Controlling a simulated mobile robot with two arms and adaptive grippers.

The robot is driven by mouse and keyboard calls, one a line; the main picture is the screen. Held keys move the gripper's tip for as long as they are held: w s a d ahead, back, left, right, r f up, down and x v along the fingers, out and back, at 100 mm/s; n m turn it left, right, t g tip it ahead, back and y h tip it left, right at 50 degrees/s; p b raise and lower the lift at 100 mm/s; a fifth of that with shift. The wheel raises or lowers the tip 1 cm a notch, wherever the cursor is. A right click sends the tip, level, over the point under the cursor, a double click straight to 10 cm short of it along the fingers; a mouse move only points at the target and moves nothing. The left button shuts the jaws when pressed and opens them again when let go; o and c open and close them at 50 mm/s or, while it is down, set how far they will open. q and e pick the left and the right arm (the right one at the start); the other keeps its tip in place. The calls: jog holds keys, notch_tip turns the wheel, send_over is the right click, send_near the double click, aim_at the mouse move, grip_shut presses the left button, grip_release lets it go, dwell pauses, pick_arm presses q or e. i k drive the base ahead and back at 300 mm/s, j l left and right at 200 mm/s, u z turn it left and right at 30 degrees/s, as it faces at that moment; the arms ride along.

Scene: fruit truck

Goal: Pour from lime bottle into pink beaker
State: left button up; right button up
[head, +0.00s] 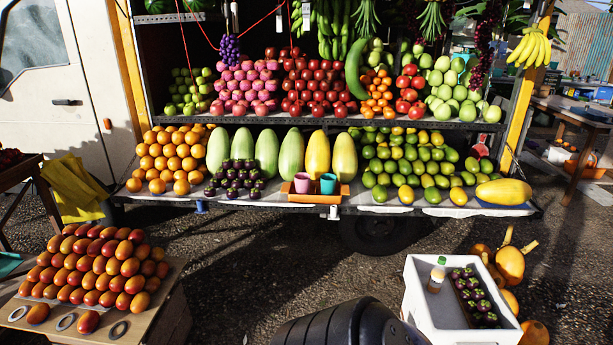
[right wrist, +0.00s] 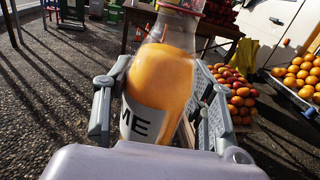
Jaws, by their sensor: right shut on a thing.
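The pink beaker (head: 303,183) stands upright on a small wooden tray (head: 315,198) at the front of the truck's lower shelf, left of a teal beaker (head: 328,184). In the right wrist view, my right gripper (right wrist: 158,95) is shut around a clear bottle (right wrist: 160,75) of orange liquid. Its white label shows the letters "ME", which fits the lime bottle; the rest of the label is hidden. The bottle's top is cut off by the frame edge. Neither gripper shows in the head view, and my left gripper is in no view.
A white box (head: 413,310) at lower right holds another small bottle (head: 437,275) and a tray of purple fruit. Dark purple fruit (head: 236,176) and large melons (head: 290,152) stand near the beakers. A mango stand (head: 150,310) is at lower left.

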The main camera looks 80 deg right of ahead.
aim_at(303, 186)
jog(key=i+z, duration=1.15)
jog(key=z, duration=0.25)
jog(key=i+z, duration=0.25)
jog(key=z, duration=0.25)
jog(key=i+l+z, duration=0.15)
jog(key=i+z, duration=0.75)
jog(key=i+l, duration=0.15)
jog(key=i, duration=0.45)
jog(key=i+l, duration=0.1)
jog(key=i, duration=0.5)
